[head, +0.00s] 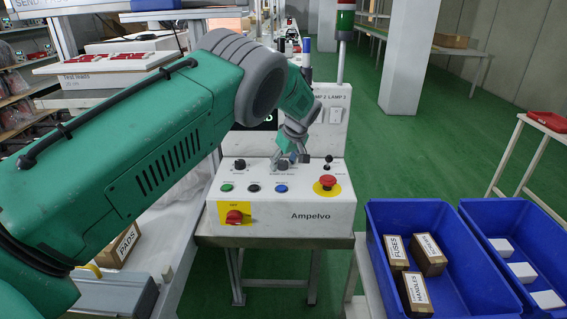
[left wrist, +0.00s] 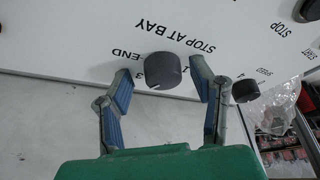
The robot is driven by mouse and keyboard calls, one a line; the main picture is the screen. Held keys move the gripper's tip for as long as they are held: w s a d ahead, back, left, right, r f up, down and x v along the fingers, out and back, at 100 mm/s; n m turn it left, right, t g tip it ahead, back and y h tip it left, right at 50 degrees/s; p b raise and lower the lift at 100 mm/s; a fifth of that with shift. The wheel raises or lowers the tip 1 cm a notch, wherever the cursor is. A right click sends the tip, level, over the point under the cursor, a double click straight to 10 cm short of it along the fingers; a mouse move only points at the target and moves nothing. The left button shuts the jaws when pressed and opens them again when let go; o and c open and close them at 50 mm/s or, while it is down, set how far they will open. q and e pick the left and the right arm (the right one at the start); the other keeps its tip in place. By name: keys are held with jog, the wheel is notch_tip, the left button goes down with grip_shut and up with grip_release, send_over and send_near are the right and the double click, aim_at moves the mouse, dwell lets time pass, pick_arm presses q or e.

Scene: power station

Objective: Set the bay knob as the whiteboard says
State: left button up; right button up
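The bay knob (left wrist: 163,71) is a dark grey round knob on the white panel, with "STOP AT BAY" printed beside it, upside down in the left wrist view. "END" and a "3" show near its left side. A small light mark sits at its lower edge; I cannot tell its setting for sure. My left gripper (left wrist: 161,76) is open, its fingers on either side of the knob with visible gaps. In the head view the left gripper (head: 292,152) is over the Ampelvo control box (head: 265,214) and hides the knob's surroundings. A lettered white board (head: 38,10) is cut off at top left.
The box also carries a red emergency button (head: 327,182), a red switch (head: 235,216), a black knob (head: 239,164) and green, black and blue buttons. A second dark knob (left wrist: 245,91) is close to my right finger. Blue bins (head: 378,235) stand at right.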

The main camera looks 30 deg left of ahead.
pick_arm(q)
jog(key=shift+r, duration=0.25)
jog(key=v, duration=1.1)
jog(key=shift+d+r, duration=0.15)
jog(key=shift+d, duration=0.05)
